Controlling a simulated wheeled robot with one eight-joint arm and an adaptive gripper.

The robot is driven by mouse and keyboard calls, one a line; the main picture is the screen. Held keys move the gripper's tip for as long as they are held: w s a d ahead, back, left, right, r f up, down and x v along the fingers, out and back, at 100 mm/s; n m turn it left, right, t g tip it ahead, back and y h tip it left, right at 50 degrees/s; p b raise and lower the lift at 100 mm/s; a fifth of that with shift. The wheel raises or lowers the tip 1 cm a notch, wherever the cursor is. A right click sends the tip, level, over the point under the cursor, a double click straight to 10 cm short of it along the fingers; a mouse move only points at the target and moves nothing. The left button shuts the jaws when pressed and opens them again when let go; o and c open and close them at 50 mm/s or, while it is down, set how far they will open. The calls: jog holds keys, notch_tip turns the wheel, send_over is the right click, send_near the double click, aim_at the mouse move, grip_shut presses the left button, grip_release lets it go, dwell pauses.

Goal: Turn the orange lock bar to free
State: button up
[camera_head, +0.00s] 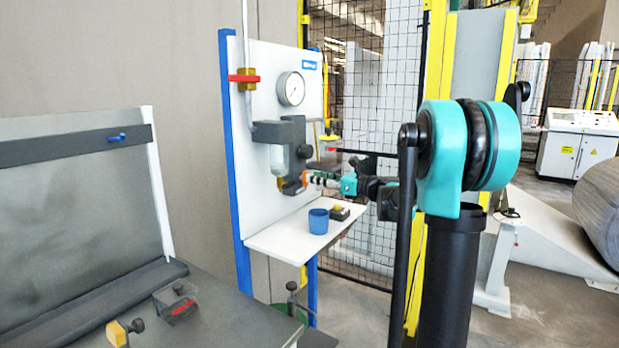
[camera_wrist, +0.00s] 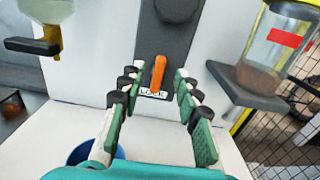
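The orange lock bar (camera_wrist: 158,74) stands nearly upright, slightly tilted, on the front of a dark grey block in the wrist view. A white label reading LOCK (camera_wrist: 153,93) is by its lower end. My gripper (camera_wrist: 156,84) is open, with one green, dark-padded finger on each side of the bar and visible gaps between. In the head view my gripper (camera_head: 313,180) is close to the unit on the white panel. The orange bar (camera_head: 304,178) shows there only as a small patch near the fingertips.
A blue cup (camera_head: 318,221) stands on the white shelf (camera_head: 275,240) below my gripper, beside a small dark block. A gauge (camera_head: 291,89) and red valve handle (camera_head: 243,78) are above.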

jog(key=shift+x, duration=1.65)
grip_shut()
